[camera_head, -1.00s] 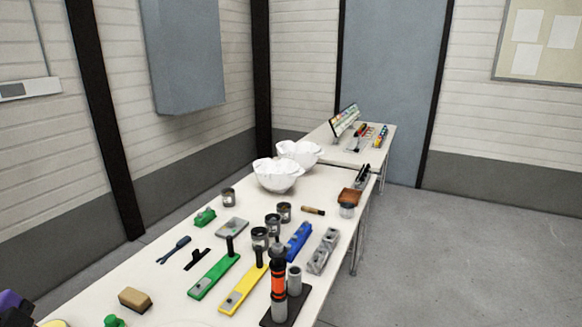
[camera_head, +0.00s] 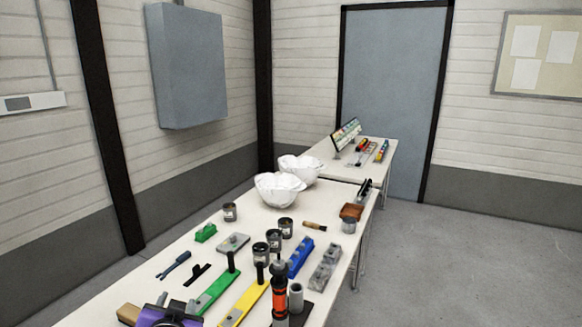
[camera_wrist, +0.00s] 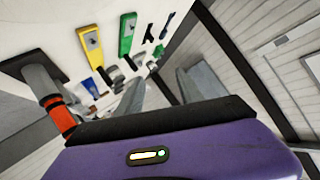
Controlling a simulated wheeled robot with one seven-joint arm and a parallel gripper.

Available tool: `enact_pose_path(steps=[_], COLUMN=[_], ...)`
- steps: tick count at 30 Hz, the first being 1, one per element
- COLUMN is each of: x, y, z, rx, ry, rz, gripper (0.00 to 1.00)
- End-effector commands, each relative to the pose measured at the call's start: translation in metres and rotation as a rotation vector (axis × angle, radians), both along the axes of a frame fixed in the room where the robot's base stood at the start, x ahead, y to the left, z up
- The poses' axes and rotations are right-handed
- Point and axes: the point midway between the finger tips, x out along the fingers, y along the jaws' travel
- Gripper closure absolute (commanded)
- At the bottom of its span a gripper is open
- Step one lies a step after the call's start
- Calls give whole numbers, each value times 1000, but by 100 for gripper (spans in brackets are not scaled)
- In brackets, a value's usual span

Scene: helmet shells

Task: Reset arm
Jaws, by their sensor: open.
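My gripper (camera_wrist: 165,88) has a purple body and two grey fingers that stand apart, with nothing between them. Two white helmet shells (camera_head: 279,190) (camera_head: 300,167) stand side by side farther back on the table, well away from my gripper.
Near my gripper are a green tool (camera_head: 217,290), a yellow tool (camera_head: 243,302), and an orange-and-black cylinder (camera_head: 280,297) standing upright. A brown block (camera_head: 128,313) lies beside the purple body. Several cans and blue and grey blocks lie beyond. Floor at right is clear.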

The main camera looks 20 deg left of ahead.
Motion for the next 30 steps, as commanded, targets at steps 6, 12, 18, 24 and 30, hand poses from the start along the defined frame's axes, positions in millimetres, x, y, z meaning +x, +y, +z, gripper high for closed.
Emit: enact_pose_path(steps=[6,12,18,24,30], x=[17,2,-35,-87,-148], y=[-106,-202,-294,-376,-446], z=[-34,-51,-57,-53,-40], rx=[-44,-93,-143,-192,-236], ry=[-230,-403,-536,-623,-664], rz=[26,28,7,-35,-100], gripper=[56,56,56,56,56])
